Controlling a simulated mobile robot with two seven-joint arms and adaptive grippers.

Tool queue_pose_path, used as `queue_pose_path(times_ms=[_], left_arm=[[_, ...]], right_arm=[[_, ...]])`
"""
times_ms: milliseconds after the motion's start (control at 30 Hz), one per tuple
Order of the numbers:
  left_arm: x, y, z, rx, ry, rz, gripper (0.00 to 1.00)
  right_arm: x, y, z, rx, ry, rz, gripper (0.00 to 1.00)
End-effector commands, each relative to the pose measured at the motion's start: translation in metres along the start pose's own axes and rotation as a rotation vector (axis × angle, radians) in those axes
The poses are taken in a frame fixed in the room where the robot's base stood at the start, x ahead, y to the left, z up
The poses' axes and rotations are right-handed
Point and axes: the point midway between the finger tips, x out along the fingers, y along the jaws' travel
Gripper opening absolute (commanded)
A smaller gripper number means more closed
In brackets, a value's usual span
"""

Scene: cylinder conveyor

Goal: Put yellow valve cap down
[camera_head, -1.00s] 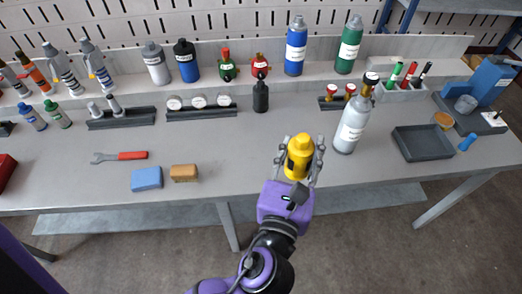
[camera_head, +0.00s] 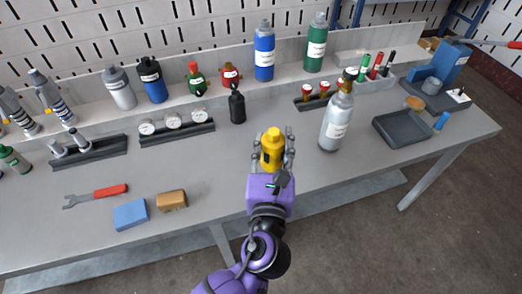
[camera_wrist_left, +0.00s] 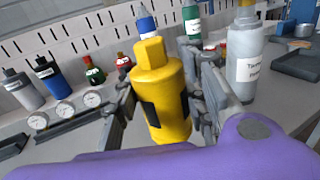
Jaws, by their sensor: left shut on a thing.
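The yellow valve cap (camera_head: 272,150) is upright between the fingers of my left gripper (camera_head: 272,158), over the front part of the workbench (camera_head: 325,180). The left wrist view shows the cap (camera_wrist_left: 160,88) large, with a dark patch on its side and a finger of the left gripper (camera_wrist_left: 165,105) on each side. The gripper is shut on it. Whether the cap's bottom touches the bench is hidden by the gripper and wrist. My right gripper is in neither view.
A grey cylinder (camera_head: 335,122) stands right of the cap, with a dark tray (camera_head: 402,128) farther right. A black bottle (camera_head: 237,107) stands behind. A blue sponge (camera_head: 131,214), brown block (camera_head: 172,200) and red-handled wrench (camera_head: 110,191) lie left. Bench between them is clear.

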Motion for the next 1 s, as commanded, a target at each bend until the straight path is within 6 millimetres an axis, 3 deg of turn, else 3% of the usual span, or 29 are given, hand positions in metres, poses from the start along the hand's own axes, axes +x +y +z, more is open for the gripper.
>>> queue_pose_path(times_ms=[100,200,333,567,800,1000], left_arm=[[0.028,0.012,-0.014,0.002,-0.001,0.001,0.0],[0.042,0.017,-0.039,0.002,0.005,0.0,0.0],[0.056,0.023,-0.057,0.001,0.003,0.0,0.0],[0.068,0.028,-0.07,0.001,0.001,0.0,0.0],[0.07,0.029,-0.104,0.0,0.004,0.0,0.0],[0.07,0.029,-0.103,0.0,0.0,0.0,0.0]], right_arm=[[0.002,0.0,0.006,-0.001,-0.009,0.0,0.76],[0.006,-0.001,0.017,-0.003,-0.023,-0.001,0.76],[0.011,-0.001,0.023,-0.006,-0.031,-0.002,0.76],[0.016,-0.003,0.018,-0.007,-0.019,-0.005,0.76],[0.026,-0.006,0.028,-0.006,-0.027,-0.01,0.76],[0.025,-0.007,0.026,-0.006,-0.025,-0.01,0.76]])
